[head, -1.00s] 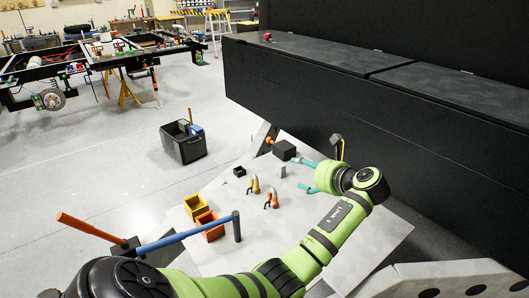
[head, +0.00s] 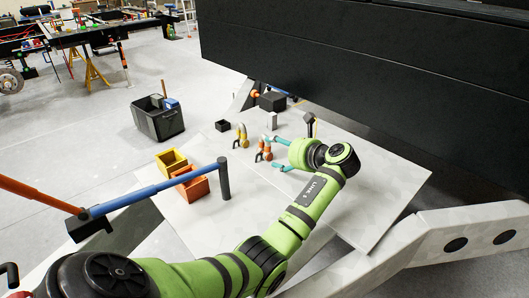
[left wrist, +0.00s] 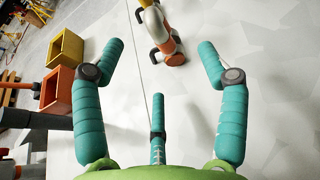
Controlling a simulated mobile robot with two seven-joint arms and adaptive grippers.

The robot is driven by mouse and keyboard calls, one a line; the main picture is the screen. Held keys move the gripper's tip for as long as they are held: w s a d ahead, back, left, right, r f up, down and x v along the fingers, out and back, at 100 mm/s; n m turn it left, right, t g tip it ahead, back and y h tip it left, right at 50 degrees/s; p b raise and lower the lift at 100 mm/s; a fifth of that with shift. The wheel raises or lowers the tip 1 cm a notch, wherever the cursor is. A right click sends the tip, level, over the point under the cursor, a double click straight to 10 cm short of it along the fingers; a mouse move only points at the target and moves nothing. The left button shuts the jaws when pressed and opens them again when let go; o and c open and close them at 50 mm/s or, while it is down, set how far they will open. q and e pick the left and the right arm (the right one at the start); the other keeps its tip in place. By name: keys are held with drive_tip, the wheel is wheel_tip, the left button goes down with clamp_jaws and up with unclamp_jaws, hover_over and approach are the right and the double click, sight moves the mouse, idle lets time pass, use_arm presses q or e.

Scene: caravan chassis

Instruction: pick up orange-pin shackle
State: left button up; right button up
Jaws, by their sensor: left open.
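The orange-pin shackle (head: 264,148) stands on the pale board in the head view, with an orange body or pin. In the left wrist view the orange-pin shackle (left wrist: 168,48) shows between and slightly beyond the fingertips, with white and orange parts. A second, yellowish shackle (head: 242,136) stands just left of it in the head view. My left gripper (head: 269,153) has teal fingers, spread open and empty, at the right side of the orange-pin shackle. In the left wrist view the open left gripper (left wrist: 160,47) points at it. My right gripper is not seen.
A yellow bin (head: 171,160) and an orange bin (head: 194,188) stand left of the shackles. A large black cabinet (head: 360,60) overhangs the right. A blue bar (head: 150,191) crosses the left.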

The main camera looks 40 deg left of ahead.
sight(268, 147)
use_arm(q)
drive_tip(key=x, duration=0.5)
drive_tip(key=shift+a+f, duration=0.1)
drive_tip(key=shift+a, duration=0.25)
drive_tip(key=shift+c, duration=0.4)
drive_tip(key=c, duration=1.4)
